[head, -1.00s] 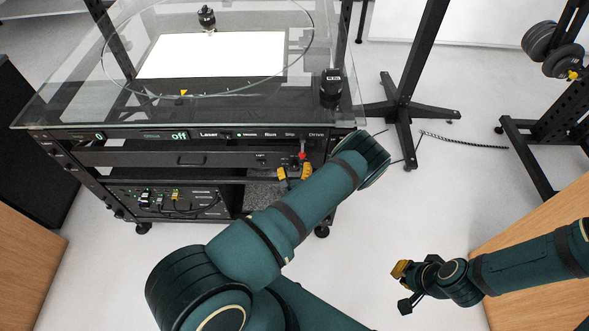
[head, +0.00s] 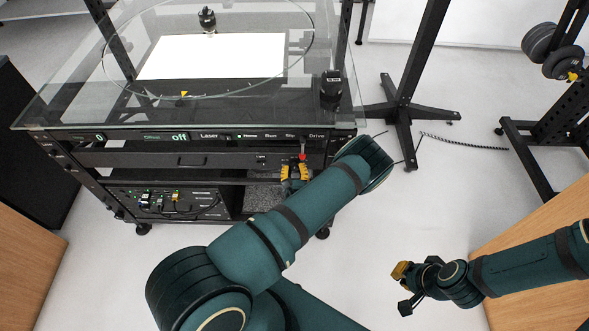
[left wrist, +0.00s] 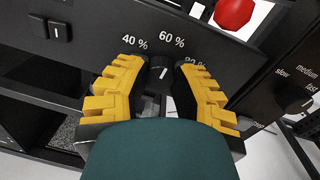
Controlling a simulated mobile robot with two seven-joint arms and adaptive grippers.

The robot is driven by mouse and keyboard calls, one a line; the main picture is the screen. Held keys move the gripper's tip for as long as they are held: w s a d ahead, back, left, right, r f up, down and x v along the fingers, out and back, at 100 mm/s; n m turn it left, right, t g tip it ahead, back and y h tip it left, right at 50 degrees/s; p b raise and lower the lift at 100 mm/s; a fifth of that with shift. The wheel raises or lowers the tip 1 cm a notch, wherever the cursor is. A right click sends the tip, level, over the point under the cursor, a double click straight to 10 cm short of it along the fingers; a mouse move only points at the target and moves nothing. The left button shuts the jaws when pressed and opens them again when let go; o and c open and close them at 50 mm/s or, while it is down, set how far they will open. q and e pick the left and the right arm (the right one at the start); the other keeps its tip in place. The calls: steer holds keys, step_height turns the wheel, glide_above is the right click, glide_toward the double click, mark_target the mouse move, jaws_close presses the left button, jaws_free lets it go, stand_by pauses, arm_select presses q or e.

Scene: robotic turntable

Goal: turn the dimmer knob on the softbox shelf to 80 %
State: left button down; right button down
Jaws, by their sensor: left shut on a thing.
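The dimmer knob (left wrist: 161,73) is small and black with a white pointer line, on a dark panel in the left wrist view. Its line points up, roughly toward the printed 60 % mark. The 40 % mark is left of that; the 80 % mark at right is partly hidden by a finger. My left gripper (left wrist: 158,90), with yellow fingertips, is shut on the knob, one finger on each side. In the head view my left gripper (head: 295,172) is at the shelf front, and the knob is hard to make out. My right gripper (head: 403,287) is open and empty over the floor.
A red button (left wrist: 234,12) sits just above the knob panel, close to the left gripper. A switch (left wrist: 57,30) is left of the scale. A speed dial (left wrist: 307,103) is on the right. The glass turntable top (head: 60,108) overhangs the shelf.

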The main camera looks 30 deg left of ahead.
arm_select(q)
steer(key=m, duration=0.6)
steer(key=shift+d, duration=0.1)
steer(key=m+t, duration=0.1)
steer(key=m, duration=0.4)
steer(key=shift+p, duration=0.3)
steer(key=shift+f, duration=0.1)
steer(key=c, duration=0.7)
jaws_free()
steer(key=v, duration=1.2)
